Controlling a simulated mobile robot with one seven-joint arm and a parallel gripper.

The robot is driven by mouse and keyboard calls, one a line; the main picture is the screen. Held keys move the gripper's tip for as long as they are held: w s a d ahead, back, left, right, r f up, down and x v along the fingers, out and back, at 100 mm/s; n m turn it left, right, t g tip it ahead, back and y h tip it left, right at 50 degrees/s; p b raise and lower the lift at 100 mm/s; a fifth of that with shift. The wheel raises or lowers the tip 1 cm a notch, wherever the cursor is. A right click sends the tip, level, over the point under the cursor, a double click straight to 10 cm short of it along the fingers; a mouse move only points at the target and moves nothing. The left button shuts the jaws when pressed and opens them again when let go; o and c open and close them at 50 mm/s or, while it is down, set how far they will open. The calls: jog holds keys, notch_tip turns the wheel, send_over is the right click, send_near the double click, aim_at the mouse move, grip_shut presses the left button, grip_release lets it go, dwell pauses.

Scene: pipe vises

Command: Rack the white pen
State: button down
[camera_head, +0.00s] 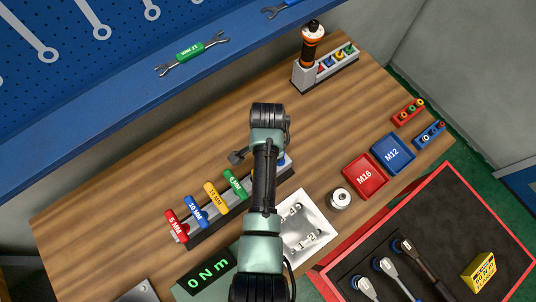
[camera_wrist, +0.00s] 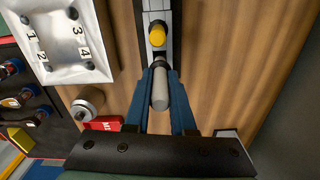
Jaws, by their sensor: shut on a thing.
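A pale grey-white cylinder, which looks like the white pen (camera_wrist: 160,94), is between the blue fingers of my gripper (camera_wrist: 160,76) in the wrist view. My gripper is shut on it. The pen is beside or above the near end of the long grey rack (camera_wrist: 146,22), where a yellow-topped piece (camera_wrist: 157,35) stands. I cannot tell whether the pen touches the rack. In the head view, my arm hides the pen, my fingertips and part of the rack (camera_head: 212,234). That rack also bears red, blue, yellow and green handles.
A white numbered tray (camera_head: 318,243) and a metal cylinder (camera_head: 340,199) are to the right of my arm. The red M16 box (camera_head: 365,177) and blue M12 box (camera_head: 393,154) are farther right. A second grey rack (camera_head: 303,76) stands at the back. Bare wood lies left of my arm.

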jog(key=shift+f+b, duration=1.9)
jog(key=shift+f, duration=0.9)
dwell(1.8)
jog(key=c, duration=0.7)
grip_release()
jog(key=shift+r, duration=0.1)
notch_tip(320, 180, up, 13)
jog(key=shift+f+b, duration=0.1)
jog(key=shift+b, duration=0.75)
